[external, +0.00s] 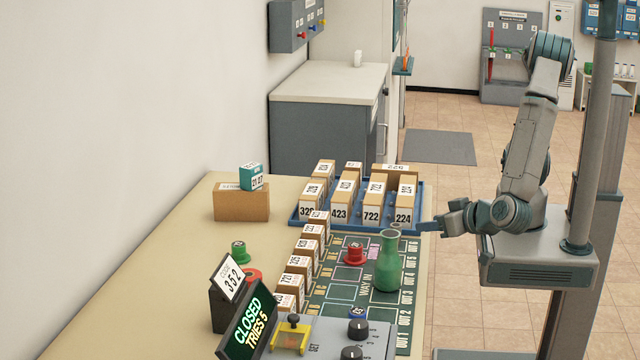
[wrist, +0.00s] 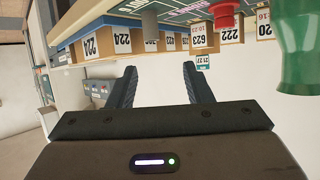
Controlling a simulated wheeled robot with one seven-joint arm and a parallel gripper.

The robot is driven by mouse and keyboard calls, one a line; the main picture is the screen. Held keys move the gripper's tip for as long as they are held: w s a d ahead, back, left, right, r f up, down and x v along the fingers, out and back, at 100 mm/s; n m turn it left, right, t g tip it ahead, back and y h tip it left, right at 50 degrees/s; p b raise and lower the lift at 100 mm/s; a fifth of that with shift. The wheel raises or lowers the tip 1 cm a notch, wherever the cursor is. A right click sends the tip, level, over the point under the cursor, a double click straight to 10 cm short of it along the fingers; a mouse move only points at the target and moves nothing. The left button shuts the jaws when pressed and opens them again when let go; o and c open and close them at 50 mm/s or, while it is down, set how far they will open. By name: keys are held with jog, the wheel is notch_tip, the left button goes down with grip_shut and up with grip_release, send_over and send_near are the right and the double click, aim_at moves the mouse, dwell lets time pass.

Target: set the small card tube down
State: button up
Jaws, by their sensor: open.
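My gripper (external: 428,226) reaches in from the right at the table's right edge, near the blue tray's front corner. In the wrist view, which is upside down, my gripper (wrist: 164,80) has its two dark fingers wide apart with nothing between them. A small grey cylinder (wrist: 150,25), which looks like the card tube, stands upright on the green board beyond the fingertips, apart from them. In the external view it is mostly hidden behind the green bottle (external: 388,265). The green board (external: 340,283) lies on the table.
A blue tray (external: 300,224) of numbered boxes stands behind the board. A red spool-shaped piece (external: 354,252) stands left of the bottle. A row of numbered boxes (external: 300,265) lines the board's left side. A grey knob panel (external: 335,338) is in front.

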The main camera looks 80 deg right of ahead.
jog(key=w+r+n+y, duration=0.1)
jog(key=w+r+y, duration=0.15)
jog(key=w, duration=0.35)
jog(key=w+r+y, duration=0.1)
jog(key=w+y, duration=0.3)
jog(key=w, duration=0.3)
jog(key=w+d+r+n+y, duration=0.3)
jog(key=w+r+y, duration=0.1)
jog(key=r+y, duration=0.2)
jog(key=s+d+n+g+h, duration=0.2)
jog(key=s+d, duration=0.6)
jog(key=d, duration=0.4)
jog(key=s+d+n+g+h, duration=0.2)
jog(key=s+d+g, duration=0.3)
jog(key=s+d, duration=0.4)
jog(key=d, duration=0.4)
jog(key=shift+s, duration=0.15)
jog(key=shift+r, duration=0.1)
